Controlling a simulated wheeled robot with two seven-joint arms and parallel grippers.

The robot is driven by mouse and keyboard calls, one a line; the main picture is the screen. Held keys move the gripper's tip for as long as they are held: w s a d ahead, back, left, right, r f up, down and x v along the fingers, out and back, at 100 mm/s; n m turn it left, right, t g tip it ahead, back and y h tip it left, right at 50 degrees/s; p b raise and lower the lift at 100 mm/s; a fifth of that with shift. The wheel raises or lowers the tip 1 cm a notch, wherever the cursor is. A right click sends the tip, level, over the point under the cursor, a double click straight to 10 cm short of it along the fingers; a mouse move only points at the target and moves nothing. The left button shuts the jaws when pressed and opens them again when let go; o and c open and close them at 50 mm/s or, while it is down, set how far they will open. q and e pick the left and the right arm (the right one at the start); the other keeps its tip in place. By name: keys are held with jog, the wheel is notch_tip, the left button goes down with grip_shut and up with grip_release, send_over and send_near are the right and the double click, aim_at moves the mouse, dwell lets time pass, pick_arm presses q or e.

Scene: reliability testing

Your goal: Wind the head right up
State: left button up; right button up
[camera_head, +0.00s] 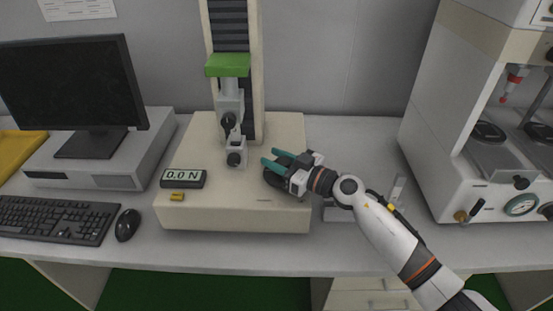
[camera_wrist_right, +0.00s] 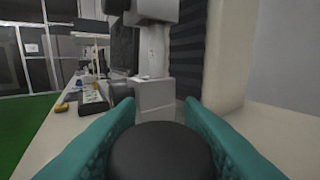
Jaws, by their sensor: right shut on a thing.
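The test stand has a pale base (camera_head: 235,215) and a striped column. Its green-topped head (camera_head: 228,66) sits partway up the column, with a grey upper clamp with a black knob (camera_head: 228,121) below it. A lower clamp (camera_head: 236,158) stands on the base, with a gap between the two clamps. My right gripper (camera_head: 276,160) is at the right of the base, its teal fingers shut around a round black knob (camera_wrist_right: 160,152). In the head view the fingers and wrist partly hide this knob. My left gripper is not in view.
A display reading 0.0 N (camera_head: 184,179) sits on the base's left, with a small yellow piece (camera_head: 177,197) in front. A monitor (camera_head: 75,85), keyboard (camera_head: 55,220) and mouse (camera_head: 127,225) stand left. A white machine (camera_head: 440,150) stands right.

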jog(key=shift+w+d+r+m+t+h+p, duration=0.15)
jog(key=shift+m+t+h+p, duration=0.65)
jog(key=shift+p, duration=1.2)
jog(key=shift+s+a+r+m+t+h+p, duration=0.2)
jog(key=shift+m+t+h+p, duration=0.6)
jog(key=shift+p, duration=1.2)
jog(key=shift+w+d+f+m+t+h+p, duration=0.1)
jog(key=shift+w+d+m+t+h+p, duration=0.15)
jog(key=shift+t+h+p, duration=0.2)
jog(key=shift+f+m+t+h, duration=0.15)
jog(key=shift+m+t+h, duration=0.3)
jog(key=shift+m+h, duration=0.1)
jog(key=shift+d+f+m+t+h+b, duration=0.15)
jog(key=shift+m+t+h, duration=0.2)
jog(key=shift+h, duration=0.2)
jog(key=shift+a+f+m+t+h+b, duration=0.15)
jog(key=shift+m+t+h, duration=0.2)
jog(key=shift+h, duration=0.2)
jog(key=m+h+b, duration=0.1)
jog(key=t+h+b, duration=0.1)
jog(key=shift+w+d+f+m+h, duration=0.1)
jog(key=shift+w+d+m+h, duration=0.05)
jog(key=shift+d+m+h, duration=0.2)
jog(key=shift+d+r+m+h+b, duration=0.1)
jog(key=shift+r+m+h+b, duration=0.15)
jog(key=shift+m+h+b, duration=0.7)
jog(key=o, duration=1)
jog(key=shift+r, duration=0.1)
